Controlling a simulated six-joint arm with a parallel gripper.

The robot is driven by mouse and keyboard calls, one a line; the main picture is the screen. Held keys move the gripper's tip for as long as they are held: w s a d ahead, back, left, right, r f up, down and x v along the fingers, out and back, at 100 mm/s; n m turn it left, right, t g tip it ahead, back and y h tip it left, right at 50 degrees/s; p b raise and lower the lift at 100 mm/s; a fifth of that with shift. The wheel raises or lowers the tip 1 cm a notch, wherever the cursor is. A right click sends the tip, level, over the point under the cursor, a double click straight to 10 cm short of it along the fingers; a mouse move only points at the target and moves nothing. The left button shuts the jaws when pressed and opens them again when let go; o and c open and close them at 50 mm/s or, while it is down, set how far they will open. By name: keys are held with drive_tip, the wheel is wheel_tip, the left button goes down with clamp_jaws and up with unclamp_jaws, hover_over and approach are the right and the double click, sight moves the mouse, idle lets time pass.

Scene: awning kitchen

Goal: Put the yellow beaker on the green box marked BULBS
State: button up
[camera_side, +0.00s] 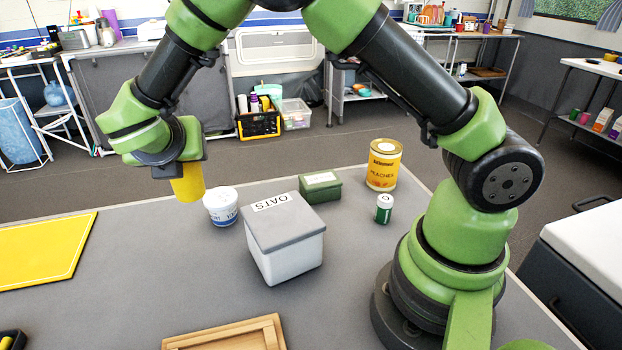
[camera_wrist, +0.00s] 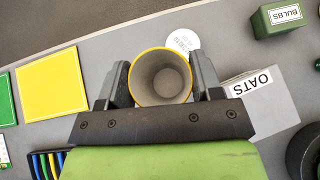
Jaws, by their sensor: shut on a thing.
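The yellow beaker (camera_side: 187,184) hangs below my gripper (camera_side: 179,166) in the side view, upright and left of the white tub. In the wrist view the beaker (camera_wrist: 160,76) sits between the two fingers of my gripper (camera_wrist: 160,80), its open top facing the camera and looking empty inside. The gripper is shut on it. The green box marked BULBS (camera_side: 320,188) stands on the table behind the OATS box, well right of the beaker. It also shows at the top right of the wrist view (camera_wrist: 277,20). Its lid looks bare.
A white tub (camera_side: 221,206) and the grey-lidded OATS box (camera_side: 284,238) stand between the beaker and the green box. A peaches can (camera_side: 383,165) and a green jar (camera_side: 384,208) are right of the green box. A yellow board (camera_side: 45,250) lies left; a wooden tray (camera_side: 228,337) is in front.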

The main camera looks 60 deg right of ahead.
drive_tip(key=s+d+r+m+g, duration=0.1)
drive_tip(key=s+d+m+g, duration=0.35)
drive_tip(key=d, duration=0.35)
drive_tip(key=s+d+r+m+g+h, duration=0.1)
drive_tip(key=s+d+m+g, duration=0.3)
drive_tip(key=d, duration=0.4)
drive_tip(key=s+d+r+m+g, duration=0.1)
drive_tip(key=s+d+m+g, duration=0.1)
drive_tip(key=d+m+g, duration=0.35)
drive_tip(key=shift+m+t, duration=0.4)
drive_tip(key=shift+t, duration=0.2)
drive_tip(key=shift+s+d+f, duration=0.25)
drive_tip(key=shift+d+f, duration=0.3)
drive_tip(key=shift+f, duration=1.2)
drive_tip(key=shift+s+d+f, duration=0.2)
drive_tip(key=shift+d+f, duration=0.4)
drive_tip(key=shift+f, duration=1.15)
drive_tip(key=shift+s+d+f, duration=0.25)
drive_tip(key=shift+d+f, duration=0.3)
drive_tip(key=shift+f, duration=1.2)
drive_tip(key=o, duration=1)
drive_tip(key=shift+f, duration=0.1)
